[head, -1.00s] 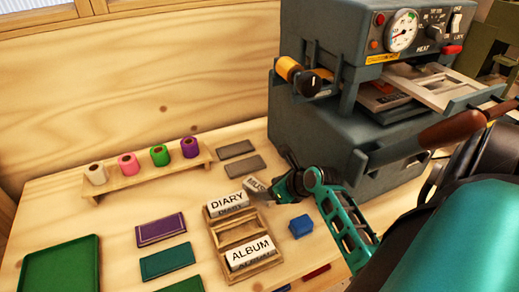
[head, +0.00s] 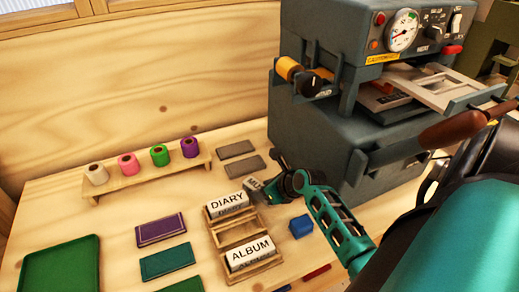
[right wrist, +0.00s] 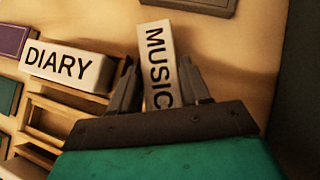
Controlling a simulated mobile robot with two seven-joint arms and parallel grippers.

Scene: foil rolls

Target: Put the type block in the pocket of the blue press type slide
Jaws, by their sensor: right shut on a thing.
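My right gripper (head: 266,186) is shut on the white type block marked MUSIC (head: 252,184). In the right wrist view the MUSIC block (right wrist: 158,62) stands out between the two fingers (right wrist: 160,92). In the head view the block is small and partly covered by the gripper, just right of the DIARY block; whether it touches the table is unclear. The blue-grey press (head: 325,135) stands at the right, with its pale type slide (head: 445,86) sticking out at the front. The slide's pocket is seen only at an angle. My left gripper is not in view.
A wooden rack (head: 240,236) holds the DIARY (head: 227,204) and ALBUM (head: 250,254) blocks. A blue block (head: 300,226) lies right of it. Foil rolls stand on a wooden shelf (head: 150,178) at the back left. A green tray (head: 60,268) is front left. The press handle (head: 452,130) juts out below the slide.

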